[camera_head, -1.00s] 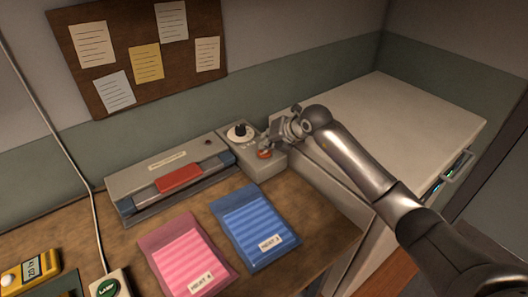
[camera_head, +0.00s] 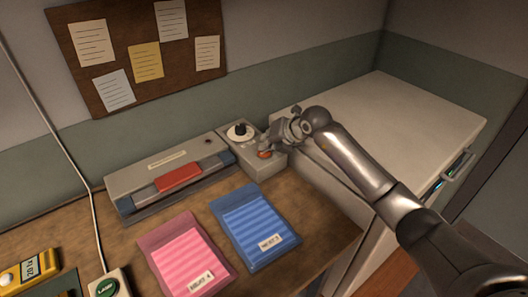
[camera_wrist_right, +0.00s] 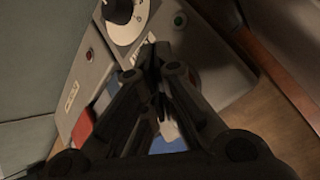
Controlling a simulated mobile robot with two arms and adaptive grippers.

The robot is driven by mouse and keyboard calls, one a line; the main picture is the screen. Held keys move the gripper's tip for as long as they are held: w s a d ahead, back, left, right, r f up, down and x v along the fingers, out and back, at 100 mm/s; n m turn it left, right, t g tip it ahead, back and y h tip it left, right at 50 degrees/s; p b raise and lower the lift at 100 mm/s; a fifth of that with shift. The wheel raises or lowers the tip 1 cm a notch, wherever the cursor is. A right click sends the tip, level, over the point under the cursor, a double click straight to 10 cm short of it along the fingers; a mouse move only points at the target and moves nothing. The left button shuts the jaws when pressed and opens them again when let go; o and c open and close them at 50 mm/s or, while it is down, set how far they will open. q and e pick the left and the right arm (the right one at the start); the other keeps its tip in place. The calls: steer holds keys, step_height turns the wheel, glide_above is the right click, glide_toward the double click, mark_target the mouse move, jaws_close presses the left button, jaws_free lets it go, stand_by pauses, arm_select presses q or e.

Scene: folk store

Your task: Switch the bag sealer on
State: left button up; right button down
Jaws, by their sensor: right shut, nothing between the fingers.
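The bag sealer (camera_head: 165,172) is a long grey unit with a red bar grip (camera_head: 179,178) on the wooden counter. At its right end is a grey control box (camera_head: 265,168) with a black dial (camera_head: 239,131) and an orange-red button (camera_head: 264,154). My right gripper (camera_head: 267,147) is shut and empty, its fingertips close above the button; I cannot tell whether they touch it. In the wrist view the shut fingers (camera_wrist_right: 155,55) mostly hide the button. My left gripper is not in view.
A pink bag (camera_head: 186,257) and a blue bag (camera_head: 254,226) lie in front of the sealer. A yellow device (camera_head: 30,268) and a corded green-button switch (camera_head: 106,286) are at lower left. A white cabinet (camera_head: 400,125) stands at right, beside the control box.

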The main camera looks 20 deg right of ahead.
stand_by(0.4)
steer(key=shift+r+p, duration=0.35)
steer(key=shift+r, duration=0.1)
step_height(320, 180, up, 6)
steer(key=p, duration=0.4)
stand_by(0.6)
